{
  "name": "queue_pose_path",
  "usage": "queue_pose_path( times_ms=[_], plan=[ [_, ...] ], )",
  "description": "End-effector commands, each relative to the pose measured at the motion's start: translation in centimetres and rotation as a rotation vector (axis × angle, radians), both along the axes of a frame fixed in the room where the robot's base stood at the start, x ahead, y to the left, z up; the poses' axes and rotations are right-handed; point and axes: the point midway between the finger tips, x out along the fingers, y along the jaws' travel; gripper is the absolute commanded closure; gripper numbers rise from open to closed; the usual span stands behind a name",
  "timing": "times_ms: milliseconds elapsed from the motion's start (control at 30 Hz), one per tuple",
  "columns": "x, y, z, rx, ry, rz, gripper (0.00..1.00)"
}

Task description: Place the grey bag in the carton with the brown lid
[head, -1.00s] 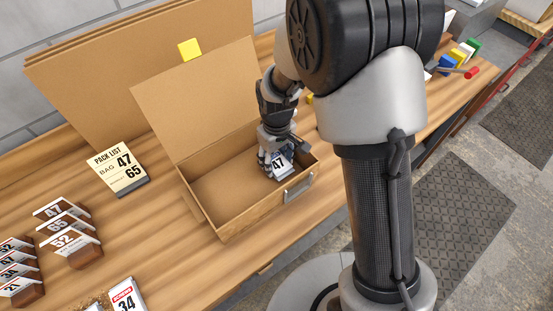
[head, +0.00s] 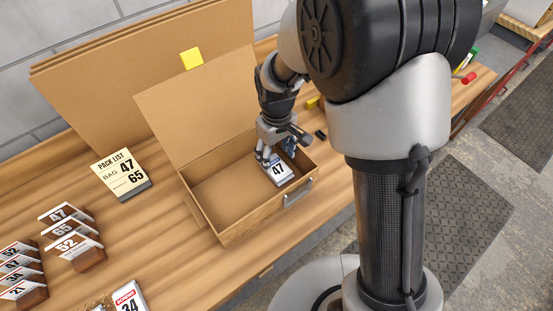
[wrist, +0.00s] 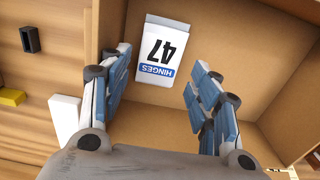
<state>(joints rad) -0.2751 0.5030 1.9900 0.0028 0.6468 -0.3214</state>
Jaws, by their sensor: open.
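The bag labelled 47 (head: 278,170) lies in the right end of the open carton (head: 247,218). Its white label with a blue strip reading HINGES faces up in the wrist view (wrist: 161,50); little of the bag's grey shows. The carton's brown lid (head: 205,100) stands raised at the back. My gripper (head: 272,156) is open just above the bag, inside the carton's walls. In the wrist view my gripper's fingers (wrist: 157,72) are spread to either side of the bag, with a gap showing on the right.
A pack list card (head: 121,174) reading 47 and 65 stands left of the carton. Small dark and yellow pieces (head: 313,102) lie right of the carton.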

Motion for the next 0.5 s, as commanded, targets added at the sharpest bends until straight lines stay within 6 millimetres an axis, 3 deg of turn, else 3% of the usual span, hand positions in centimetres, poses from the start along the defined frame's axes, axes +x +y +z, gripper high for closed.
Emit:
queue_pose_path(
  times_ms=[33, 200, 500],
  plan=[
    [0.1, 0.0, 1.6, 0.001, -0.005, 0.0, 0.44],
    [0.0, 0.0, 4.6, 0.001, -0.003, 0.0, 0.44],
    [0.0, 0.0, 6.6, -0.001, 0.001, 0.0, 0.44]
  ],
)
